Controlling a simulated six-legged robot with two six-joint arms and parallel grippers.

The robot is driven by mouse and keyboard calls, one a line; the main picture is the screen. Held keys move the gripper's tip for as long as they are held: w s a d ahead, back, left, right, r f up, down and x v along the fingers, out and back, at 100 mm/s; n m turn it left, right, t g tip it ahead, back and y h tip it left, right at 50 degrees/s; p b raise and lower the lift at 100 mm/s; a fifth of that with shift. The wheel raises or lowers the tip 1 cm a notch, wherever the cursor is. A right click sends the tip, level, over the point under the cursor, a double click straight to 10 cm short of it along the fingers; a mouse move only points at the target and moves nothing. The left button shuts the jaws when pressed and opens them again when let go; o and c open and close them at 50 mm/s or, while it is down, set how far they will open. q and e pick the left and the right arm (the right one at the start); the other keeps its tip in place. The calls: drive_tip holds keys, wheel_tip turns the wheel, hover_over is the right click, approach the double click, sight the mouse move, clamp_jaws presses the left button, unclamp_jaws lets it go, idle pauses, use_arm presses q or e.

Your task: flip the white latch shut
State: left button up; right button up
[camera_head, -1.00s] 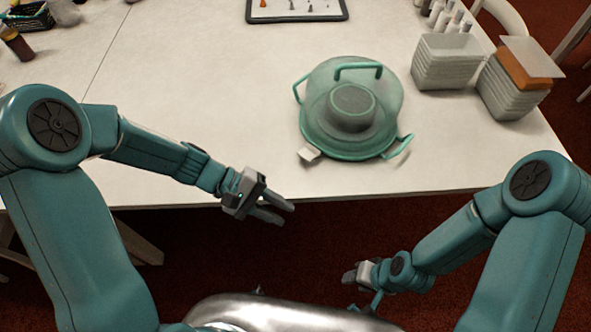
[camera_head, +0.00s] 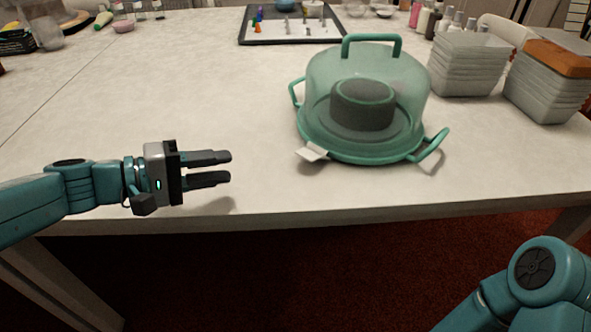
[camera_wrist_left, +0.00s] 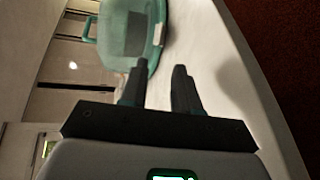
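The white latch (camera_head: 312,152) sticks out at the front left of the green cake carrier's base (camera_head: 352,150). It is a small tilted flap, apart from my gripper. The carrier has a clear domed lid (camera_head: 410,75) with a green top handle, and a dark round cake shows inside. My left gripper (camera_head: 230,168) is open and empty over the table's front part, left of the latch, with its fingers pointing right at the carrier. My right gripper is out of view.
The table between my left gripper and the carrier is clear.

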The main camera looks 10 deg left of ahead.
sight(303, 157)
use_arm(q)
drive_tip(key=b+x, duration=0.2)
drive_tip(key=x, duration=1.3)
drive_tip(key=shift+d+b, duration=0.25)
drive_tip(key=shift+b, duration=0.1)
clamp_jaws()
